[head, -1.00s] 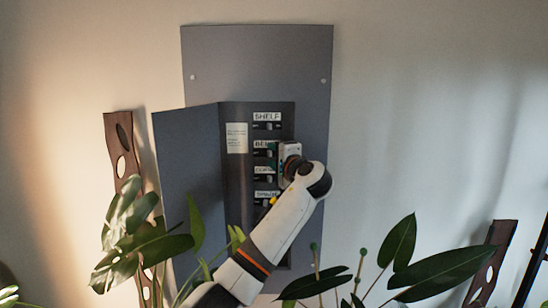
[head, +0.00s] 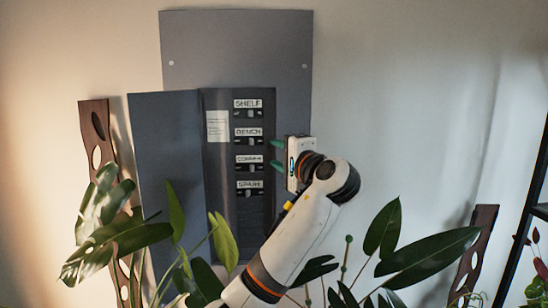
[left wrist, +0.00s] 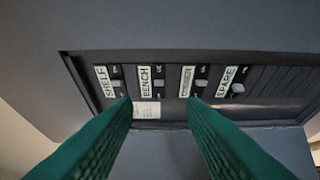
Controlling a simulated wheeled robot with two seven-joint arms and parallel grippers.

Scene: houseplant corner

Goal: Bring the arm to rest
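My left gripper (head: 275,154) is at the right edge of the open breaker box (head: 225,208) in the head view. Its two green fingers are apart with nothing between them, as the left wrist view also shows (left wrist: 158,104). The box has a column of switches: SHELF (head: 249,113), BENCH (head: 249,142), one whose label looks like CORNER (head: 249,168), and SPARE (head: 248,193). In the left wrist view the switches stand beyond the fingertips, and SPARE (left wrist: 238,89) sits slightly out of line with the others. No finger visibly touches a switch. My right gripper is not in view.
The box's door (head: 165,170) stands open to the left. The grey backing panel (head: 237,50) is on the wall. Leafy plants (head: 430,262) rise in front at both sides, with leaves close to my left arm. A dark rack (head: 535,215) stands at far right.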

